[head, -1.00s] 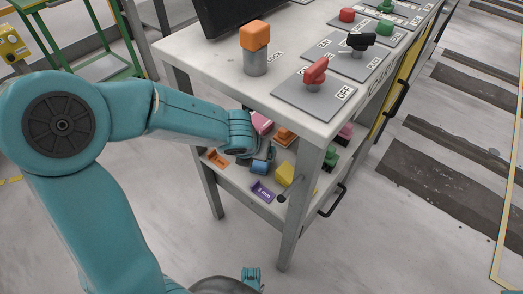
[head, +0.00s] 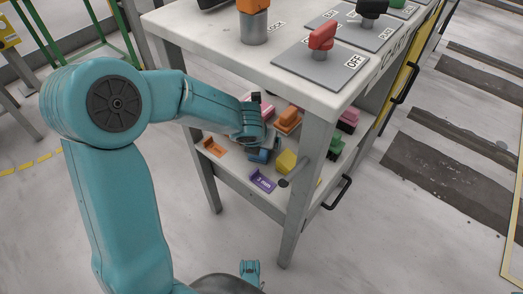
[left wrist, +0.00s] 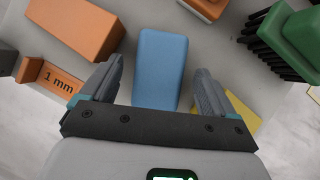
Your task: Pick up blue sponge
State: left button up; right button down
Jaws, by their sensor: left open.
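The blue sponge (left wrist: 160,68) is a plain rounded block lying on the grey shelf in the left wrist view. My left gripper (left wrist: 158,80) is open, with one finger on each side of the sponge's near part. I cannot tell whether the fingers touch it or how far above the shelf they are. In the head view the sponge (head: 258,156) shows partly under my left gripper (head: 262,146), on the lower shelf of the workbench. My right gripper is not in view.
An orange block (left wrist: 75,28), an orange "1 mm" piece (left wrist: 50,79) and a green brush (left wrist: 295,38) lie around the sponge. A yellow block (head: 286,162) and a purple piece (head: 262,181) lie nearer the shelf edge. The bench top (head: 290,82) overhangs the shelf.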

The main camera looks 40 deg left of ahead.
pick_arm(q)
jog(key=shift+x, duration=0.95)
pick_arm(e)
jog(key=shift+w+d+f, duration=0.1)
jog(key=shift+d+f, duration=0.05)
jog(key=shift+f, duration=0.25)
pick_arm(q)
jog(key=shift+r, duration=0.1)
jog(key=shift+c, duration=0.7)
jog(key=c, duration=1)
jog(key=shift+r, duration=0.1)
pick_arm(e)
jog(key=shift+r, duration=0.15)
